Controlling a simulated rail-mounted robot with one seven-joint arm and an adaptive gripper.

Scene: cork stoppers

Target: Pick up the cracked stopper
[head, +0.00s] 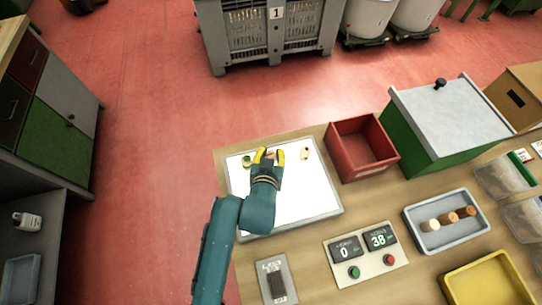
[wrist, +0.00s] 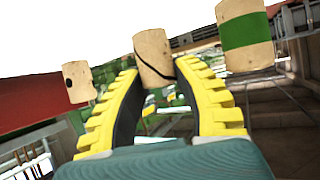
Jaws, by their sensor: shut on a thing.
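My gripper (head: 268,157), with yellow ridged fingers, is over the back part of the white panel (head: 310,198). In the wrist view its fingers (wrist: 158,85) are shut on a cork stopper with a dark curved line like a crack (wrist: 154,55). The fingers hide part of its sides. A stopper with a dark hole (wrist: 78,82) stands apart on the left in the wrist view. A stopper with a green band (wrist: 245,38) stands apart on the right. In the head view, the green-banded stopper (head: 247,161) is left of the gripper and the holed stopper (head: 305,153) is right.
A red bin (head: 362,150) stands right of the panel, beside a green box with a grey lid (head: 450,115). A grey tray (head: 446,245) holds several stoppers. A display with buttons (head: 365,255) and a yellow tray (head: 488,283) are nearer the front. The panel's front right is clear.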

